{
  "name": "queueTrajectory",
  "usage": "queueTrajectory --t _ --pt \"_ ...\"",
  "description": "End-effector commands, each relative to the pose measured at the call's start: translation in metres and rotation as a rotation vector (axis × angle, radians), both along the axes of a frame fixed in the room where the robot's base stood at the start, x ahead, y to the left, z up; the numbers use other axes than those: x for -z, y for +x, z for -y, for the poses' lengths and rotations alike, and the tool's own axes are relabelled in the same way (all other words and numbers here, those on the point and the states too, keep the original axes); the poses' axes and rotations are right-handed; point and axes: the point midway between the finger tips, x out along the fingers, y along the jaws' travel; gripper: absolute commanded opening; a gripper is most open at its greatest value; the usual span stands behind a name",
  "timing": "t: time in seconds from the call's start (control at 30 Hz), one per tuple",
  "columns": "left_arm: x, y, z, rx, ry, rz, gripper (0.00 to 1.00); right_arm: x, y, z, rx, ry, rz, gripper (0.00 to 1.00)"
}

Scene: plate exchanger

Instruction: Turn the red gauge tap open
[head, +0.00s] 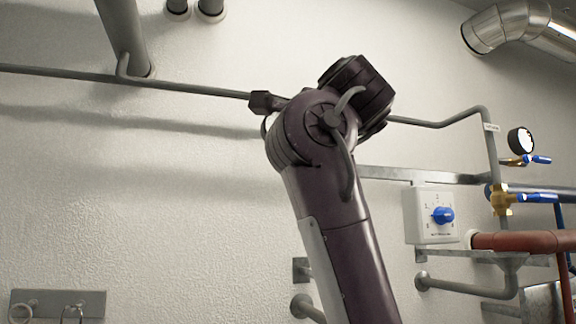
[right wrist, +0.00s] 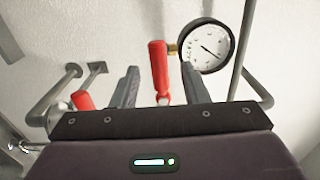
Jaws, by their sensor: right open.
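In the right wrist view, the red gauge tap's lever (right wrist: 158,70) stands roughly upright in the picture. Its upper end is beside a brass fitting (right wrist: 173,48) leading to a round white-faced gauge (right wrist: 207,47). My right gripper (right wrist: 160,68) is open, with one finger on each side of the lever in the picture and gaps on both sides. I cannot tell how deep the lever sits between the fingers. The red tap does not show in the head view. My left gripper is in neither view.
Another red handle (right wrist: 83,100) and grey pipes (right wrist: 55,92) lie left of my right gripper. A vertical pipe (right wrist: 242,50) stands at right. In the head view, a blue-handled gauge (head: 521,140), a dial box (head: 430,215) and a red-brown pipe (head: 520,241) are at right.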

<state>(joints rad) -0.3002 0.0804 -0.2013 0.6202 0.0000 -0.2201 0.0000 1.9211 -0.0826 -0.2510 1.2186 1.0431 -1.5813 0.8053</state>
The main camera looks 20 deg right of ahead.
Motion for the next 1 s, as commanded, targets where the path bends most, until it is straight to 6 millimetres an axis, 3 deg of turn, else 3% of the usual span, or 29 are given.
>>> queueTrajectory --t 0.03,0.1,0.3,1.0 --pt "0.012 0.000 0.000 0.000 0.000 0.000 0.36 0.005 -0.010 0.002 0.004 0.001 0.004 0.41" --pt "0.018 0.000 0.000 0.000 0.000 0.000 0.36 0.004 -0.020 0.001 0.003 0.002 0.003 0.41" --pt "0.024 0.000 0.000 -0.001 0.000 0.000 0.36 0.002 -0.034 0.001 0.002 0.002 0.000 0.41" --pt "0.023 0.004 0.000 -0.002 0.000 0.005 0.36 0.000 -0.035 0.000 0.000 0.002 0.000 0.41"
